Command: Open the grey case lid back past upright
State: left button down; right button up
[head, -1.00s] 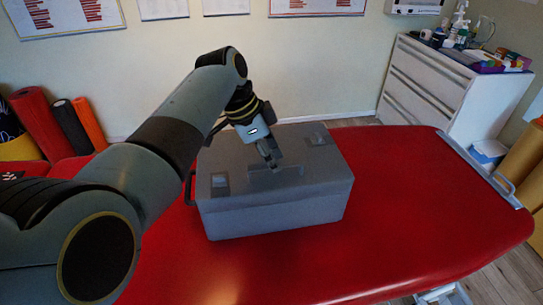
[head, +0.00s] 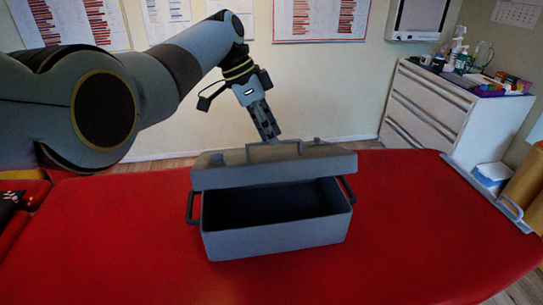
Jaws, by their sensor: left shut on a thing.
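The grey case (head: 275,240) sits on the red treatment table, its dark interior showing at the front. Its grey lid (head: 270,175) is partly raised, with a clear gap between its front edge and the case rim. The lid is still short of upright. A grey handle (head: 297,143) stands on the lid's top. My left gripper (head: 272,140) comes down from above, shut on the lid handle; the exact finger contact is small and partly hidden. The hinge side at the back is hidden by the lid. My right gripper is not in view.
The red table (head: 430,230) is clear around the case. A white drawer cabinet (head: 440,110) with bottles and boxes on top stands behind at the right. A wall with posters is behind the table.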

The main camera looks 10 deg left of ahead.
pick_arm(q)
jog(key=shift+w+a+r+b, duration=0.2)
jog(key=shift+w+r+b, duration=0.1)
jog(key=shift+w+b, duration=0.25)
jog(key=shift+w+a+r+b, duration=0.15)
jog(key=shift+w+r+b, duration=0.15)
jog(key=shift+w+b, duration=0.15)
jog(key=c, duration=2)
grip_release()
jog(key=shift+r, duration=0.1)
jog(key=shift+c, duration=0.2)
jog(key=o, duration=0.9)
jog(key=v, duration=1.2)
